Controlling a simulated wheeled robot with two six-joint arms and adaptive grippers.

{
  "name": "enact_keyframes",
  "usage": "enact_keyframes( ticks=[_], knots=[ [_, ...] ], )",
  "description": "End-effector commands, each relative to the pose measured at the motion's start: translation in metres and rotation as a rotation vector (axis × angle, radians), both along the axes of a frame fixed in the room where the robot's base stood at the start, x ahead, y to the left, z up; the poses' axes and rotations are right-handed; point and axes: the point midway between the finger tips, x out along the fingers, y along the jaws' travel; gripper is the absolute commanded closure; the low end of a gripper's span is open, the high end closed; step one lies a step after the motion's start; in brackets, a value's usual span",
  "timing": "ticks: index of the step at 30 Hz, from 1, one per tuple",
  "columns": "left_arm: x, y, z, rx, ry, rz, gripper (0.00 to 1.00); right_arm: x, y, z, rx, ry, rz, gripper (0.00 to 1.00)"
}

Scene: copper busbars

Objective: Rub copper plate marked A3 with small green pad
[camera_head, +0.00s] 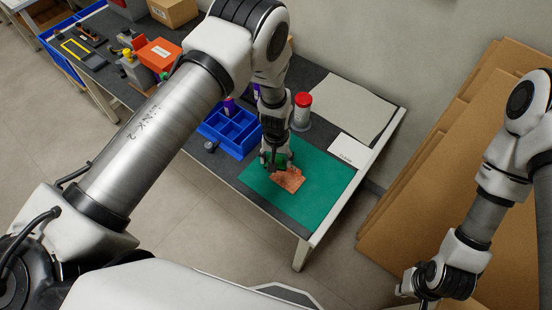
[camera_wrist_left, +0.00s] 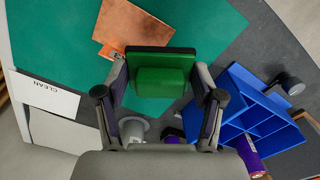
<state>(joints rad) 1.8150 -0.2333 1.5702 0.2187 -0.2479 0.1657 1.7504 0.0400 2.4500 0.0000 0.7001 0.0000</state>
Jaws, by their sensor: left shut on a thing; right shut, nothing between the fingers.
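A copper plate (camera_head: 288,181) lies on the green mat (camera_head: 318,202). My left gripper (camera_head: 274,165) is at the plate's far left edge. It is shut on the small green pad (camera_wrist_left: 164,78), which has a black layer along one side. The pad covers part of the plate's near edge in the wrist view. I cannot tell whether it touches the plate. My right gripper (camera_head: 424,284) is shut and empty, away from the table at lower right.
A blue divided bin (camera_head: 233,128) stands left of the mat, and a red-capped container (camera_head: 302,108) behind it. A white card reading CLEAN (camera_wrist_left: 43,93) lies beside the mat, near a grey sheet (camera_head: 345,108). Brown boards (camera_head: 440,190) lean at right.

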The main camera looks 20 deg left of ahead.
Motion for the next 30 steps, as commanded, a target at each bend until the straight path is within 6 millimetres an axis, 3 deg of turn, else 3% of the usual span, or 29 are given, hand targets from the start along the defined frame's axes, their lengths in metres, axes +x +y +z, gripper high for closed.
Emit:
enact_keyframes(
  ticks=[7,15,30],
  knots=[
    [0.000,0.000,0.001,0.000,0.000,0.000,0.60,0.000,0.000,0.001,0.000,0.001,0.000,1.00],
    [0.000,0.000,0.030,0.000,-0.001,-0.001,0.60,0.000,0.000,0.025,0.000,0.000,0.000,1.00],
    [0.000,0.000,0.029,0.000,-0.001,-0.001,0.60,0.000,0.000,0.022,0.000,0.000,0.000,1.00]
  ],
)
